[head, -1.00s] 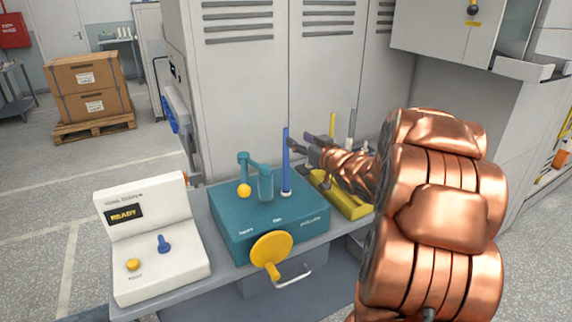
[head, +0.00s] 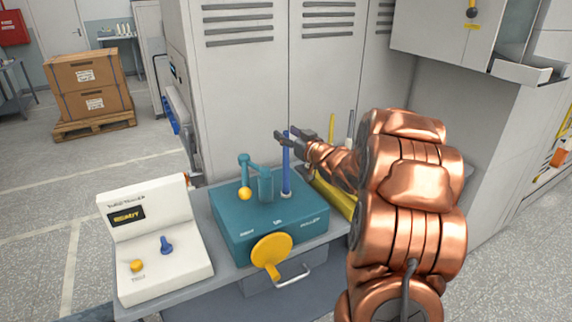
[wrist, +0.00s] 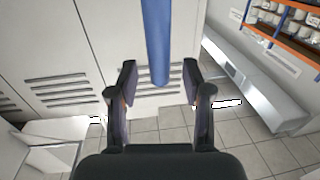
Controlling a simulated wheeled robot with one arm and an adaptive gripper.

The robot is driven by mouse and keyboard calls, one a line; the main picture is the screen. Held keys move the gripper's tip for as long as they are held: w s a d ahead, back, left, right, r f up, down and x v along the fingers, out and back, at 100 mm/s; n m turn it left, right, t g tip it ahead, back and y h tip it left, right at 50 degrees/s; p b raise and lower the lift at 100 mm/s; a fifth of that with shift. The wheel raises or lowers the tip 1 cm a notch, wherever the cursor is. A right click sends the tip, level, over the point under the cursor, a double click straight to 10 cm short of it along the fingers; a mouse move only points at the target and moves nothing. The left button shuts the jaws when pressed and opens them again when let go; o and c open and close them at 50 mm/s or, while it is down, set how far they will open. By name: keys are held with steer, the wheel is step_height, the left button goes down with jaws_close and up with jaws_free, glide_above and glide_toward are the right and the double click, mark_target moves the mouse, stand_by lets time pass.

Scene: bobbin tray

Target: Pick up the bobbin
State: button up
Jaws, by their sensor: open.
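A slim blue upright rod, seemingly the bobbin (head: 287,165), stands on a small pale base on top of the teal machine box (head: 230,235). My gripper (head: 279,134) is open and empty, level with the rod's upper end in the head view. In the wrist view, the blue bobbin (wrist: 157,40) shows in the gap between the two spread fingers of my gripper (wrist: 160,72), with its end visible there. I see no finger touching it. I cannot tell how deep between the fingers it is.
A teal post with a yellow knob (head: 245,193) stands left of the rod. A yellow tray (head: 335,197) with upright rods lies right, partly behind my arm. A white control box (head: 150,240) stands left. Grey lockers (head: 240,90) rise behind the bench.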

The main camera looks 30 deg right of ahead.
steer(key=shift+w, duration=0.55)
jaws_close()
